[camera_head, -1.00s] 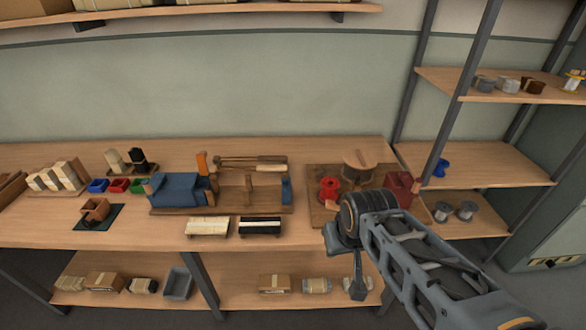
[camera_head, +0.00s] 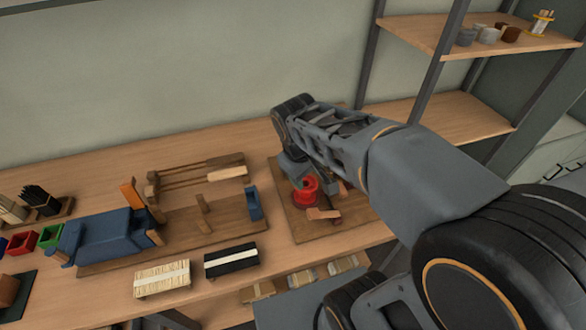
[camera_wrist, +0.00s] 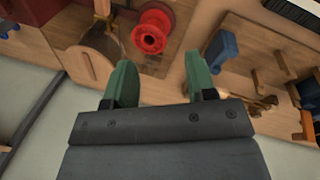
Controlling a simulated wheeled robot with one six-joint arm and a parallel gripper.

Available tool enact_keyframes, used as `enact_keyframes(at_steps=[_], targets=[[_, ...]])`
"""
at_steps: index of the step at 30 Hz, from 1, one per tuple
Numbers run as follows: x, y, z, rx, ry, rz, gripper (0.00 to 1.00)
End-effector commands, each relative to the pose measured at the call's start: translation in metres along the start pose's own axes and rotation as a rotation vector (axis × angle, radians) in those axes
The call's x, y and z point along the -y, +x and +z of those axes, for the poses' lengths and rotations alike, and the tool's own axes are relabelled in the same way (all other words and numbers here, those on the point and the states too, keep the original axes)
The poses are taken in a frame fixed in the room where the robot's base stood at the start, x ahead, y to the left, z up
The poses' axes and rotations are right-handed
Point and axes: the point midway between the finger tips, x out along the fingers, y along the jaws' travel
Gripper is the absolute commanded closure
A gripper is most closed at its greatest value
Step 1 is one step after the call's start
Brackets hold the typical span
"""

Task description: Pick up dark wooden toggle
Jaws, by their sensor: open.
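My gripper (camera_wrist: 161,76) is open, with two green fingers apart and nothing between them, in the wrist view. It hangs above the bench near the red spool (camera_wrist: 151,32), which lies beyond the left fingertip. In the head view my arm hides most of the gripper, close to the red spool (camera_head: 305,188). I cannot tell for sure which piece is the dark wooden toggle. A small brown upright piece (camera_head: 203,204) stands on the wooden fixture board. A reddish-brown wooden piece (camera_head: 323,213) lies just in front of the spool.
A blue block (camera_head: 254,202) stands at the fixture board's right end; it also shows in the wrist view (camera_wrist: 221,50). A blue vise-like body (camera_head: 105,235) is left. Pale (camera_head: 162,279) and black (camera_head: 231,260) bristle bundles lie in front. Shelving (camera_head: 470,40) stands right.

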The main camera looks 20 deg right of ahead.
Motion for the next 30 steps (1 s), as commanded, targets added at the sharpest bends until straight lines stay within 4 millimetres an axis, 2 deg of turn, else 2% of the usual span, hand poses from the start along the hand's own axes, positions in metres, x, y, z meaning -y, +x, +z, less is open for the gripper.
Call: enact_keyframes(at_steps=[1, 7, 12, 15, 19, 24, 27, 30], targets=[[-0.001, 0.014, -0.019, 0.069, -0.110, 0.032, 0.49], [-0.005, 0.049, -0.093, 0.361, -0.532, 0.187, 0.49], [0.009, 0.082, -0.149, 0.593, -0.806, 0.309, 0.49], [0.022, 0.100, -0.175, 0.706, -0.920, 0.371, 0.49], [0.039, 0.118, -0.198, 0.823, -1.021, 0.433, 0.49], [0.054, 0.132, -0.213, 0.913, -1.089, 0.481, 0.49], [0.053, 0.139, -0.214, 0.940, -1.105, 0.493, 0.49], [0.043, 0.148, -0.209, 0.951, -1.110, 0.496, 0.49]])
